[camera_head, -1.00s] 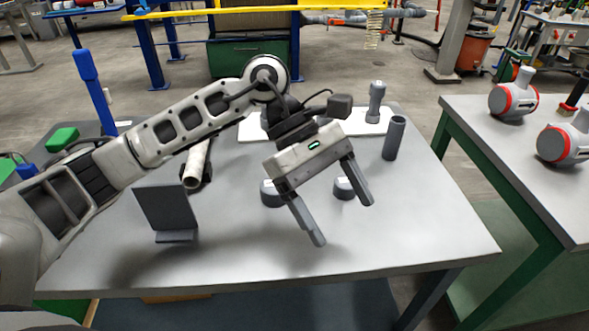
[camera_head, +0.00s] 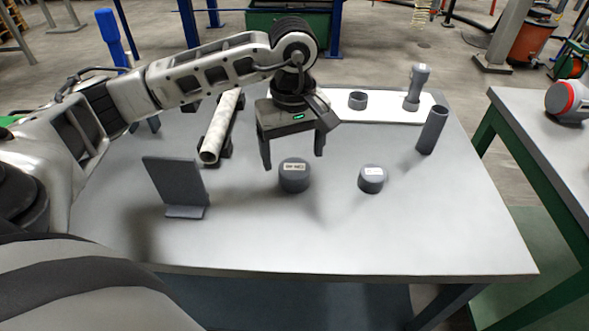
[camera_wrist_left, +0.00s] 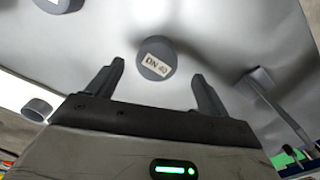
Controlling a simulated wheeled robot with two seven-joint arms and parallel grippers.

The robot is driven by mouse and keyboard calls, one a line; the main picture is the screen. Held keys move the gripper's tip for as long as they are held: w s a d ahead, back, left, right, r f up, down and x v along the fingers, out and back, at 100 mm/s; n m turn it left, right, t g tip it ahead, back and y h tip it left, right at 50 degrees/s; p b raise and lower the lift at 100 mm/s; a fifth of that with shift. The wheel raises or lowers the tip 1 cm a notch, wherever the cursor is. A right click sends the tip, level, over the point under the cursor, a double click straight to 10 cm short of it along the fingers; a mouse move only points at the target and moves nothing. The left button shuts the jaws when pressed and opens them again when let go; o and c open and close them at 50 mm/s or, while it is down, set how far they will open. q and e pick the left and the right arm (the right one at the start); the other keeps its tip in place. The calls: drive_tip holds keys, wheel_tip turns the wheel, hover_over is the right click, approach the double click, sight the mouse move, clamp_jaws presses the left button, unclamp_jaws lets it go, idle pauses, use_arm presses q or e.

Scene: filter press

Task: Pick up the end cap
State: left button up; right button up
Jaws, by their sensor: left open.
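Two short dark grey round caps with white labels stand apart on the grey table (camera_head: 400,235). The left cap (camera_head: 294,180) is the larger; the right cap (camera_head: 371,182) is smaller. My left gripper (camera_head: 293,160) is open and empty, fingers pointing down, just behind and above the left cap. In the left wrist view a cap (camera_wrist_left: 157,50) with a label that seems to read "DN 40" shows beyond and between the two open fingertips (camera_wrist_left: 158,72). Part of another cap (camera_wrist_left: 58,3) is cut off at the top. My right gripper is not in view.
A dark upright plate stand (camera_head: 176,185) is on the left. A pale tube (camera_head: 222,125) lies on a cradle behind it. A white mat (camera_head: 385,112) at the back holds a ring (camera_head: 357,100) and a grey fitting (camera_head: 416,88). A dark cylinder (camera_head: 432,130) stands right. The table front is clear.

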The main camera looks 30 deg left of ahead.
sight(294, 165)
use_arm(q)
drive_tip(key=shift+w+a+f+p, duration=0.1)
drive_tip(key=shift+w+f+p, duration=0.05)
drive_tip(key=shift+f, duration=0.75)
drive_tip(key=shift+w+a+f+p, duration=0.1)
drive_tip(key=shift+f+p, duration=0.1)
drive_tip(key=shift+f, duration=0.75)
drive_tip(key=shift+w+a+f+p, duration=0.1)
drive_tip(key=shift+w+f+p, duration=0.05)
drive_tip(key=shift+f, duration=0.75)
drive_tip(key=shift+d, duration=0.1)
drive_tip(key=c, duration=1.1)
